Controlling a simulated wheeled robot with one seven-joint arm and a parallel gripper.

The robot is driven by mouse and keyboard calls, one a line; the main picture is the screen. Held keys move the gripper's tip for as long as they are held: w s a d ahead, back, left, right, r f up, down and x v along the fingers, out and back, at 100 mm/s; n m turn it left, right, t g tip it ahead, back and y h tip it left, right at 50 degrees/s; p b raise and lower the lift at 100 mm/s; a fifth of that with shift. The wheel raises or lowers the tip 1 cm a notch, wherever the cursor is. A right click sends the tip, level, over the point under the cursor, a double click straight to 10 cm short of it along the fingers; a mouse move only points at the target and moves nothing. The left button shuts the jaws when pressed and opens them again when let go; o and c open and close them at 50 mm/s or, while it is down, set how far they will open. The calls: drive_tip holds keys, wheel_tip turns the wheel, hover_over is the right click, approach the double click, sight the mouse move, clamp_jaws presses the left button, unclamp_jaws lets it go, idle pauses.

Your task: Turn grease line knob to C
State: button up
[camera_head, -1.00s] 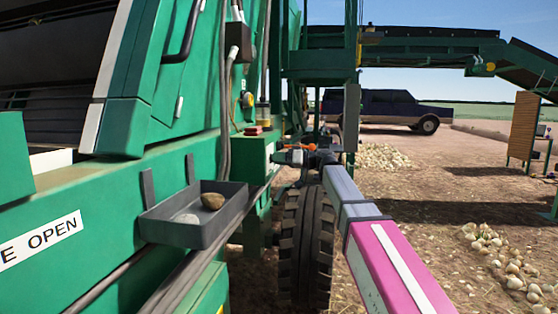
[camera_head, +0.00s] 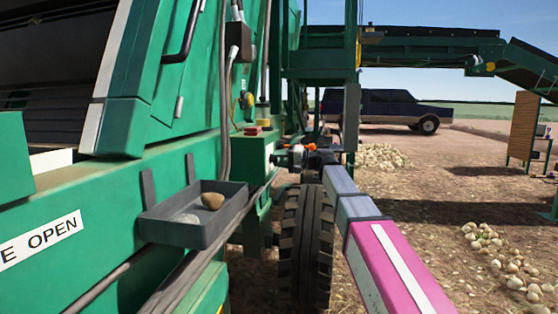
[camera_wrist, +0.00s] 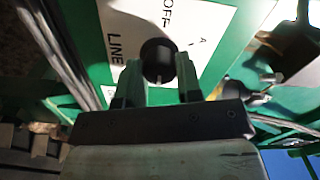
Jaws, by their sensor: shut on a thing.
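The black round grease line knob (camera_wrist: 158,59) sits on a white label plate (camera_wrist: 128,32) in the wrist view. Printing on the plate reads "OFF", "A" and "LINE"; no C can be read. My gripper (camera_wrist: 160,77) is shut on the knob, with one finger on each side of it. The knob's pointer direction cannot be made out. In the head view my gripper (camera_head: 287,159) reaches the side of a green box (camera_head: 256,154) on the machine. The knob is too small to make out there.
A grey tray (camera_head: 193,235) with two roundish objects hangs on the green machine at the left. A large tyre (camera_head: 306,245) stands below my arm. Cables run beside the box. Open ground with onion piles (camera_head: 490,245) lies at the right.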

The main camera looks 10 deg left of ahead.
drive_tip(key=shift+m, duration=0.4)
drive_tip(key=o, duration=0.9)
drive_tip(key=shift+o, duration=0.2)
drive_tip(key=d, duration=1.1)
drive_tip(key=shift+s, duration=0.2)
drive_tip(key=shift+f, duration=0.1)
